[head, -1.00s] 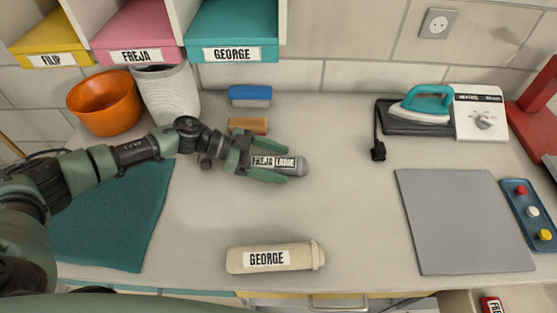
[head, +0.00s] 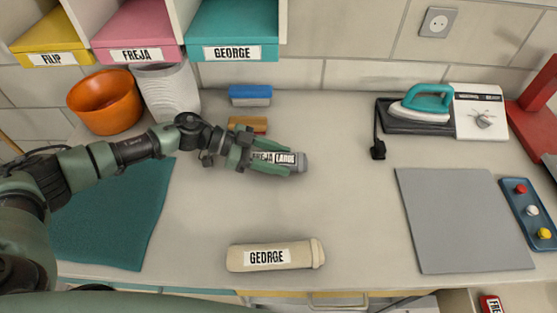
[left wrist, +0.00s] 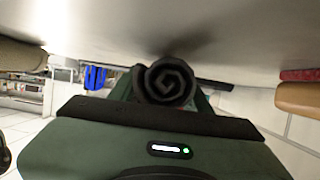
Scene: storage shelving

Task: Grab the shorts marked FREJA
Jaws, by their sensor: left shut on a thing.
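The rolled dark grey shorts (head: 301,162) lie on the countertop, with a label reading FREJA and LARGE, part of it covered by my gripper. Their spiral rolled end (left wrist: 165,82) shows in the left wrist view. My left gripper (head: 285,163) is shut on the roll, one finger along each long side. A beige roll (head: 270,256) marked GEORGE lies apart, nearer the front edge. My right gripper is not in view.
An orange bowl (head: 105,103) and a ribbed white bin (head: 168,92) stand behind my left arm. Blue (head: 250,95) and orange-brown (head: 247,124) brushes lie behind the gripper. Labelled shelf bins, including pink FREJA (head: 135,54), hang above.

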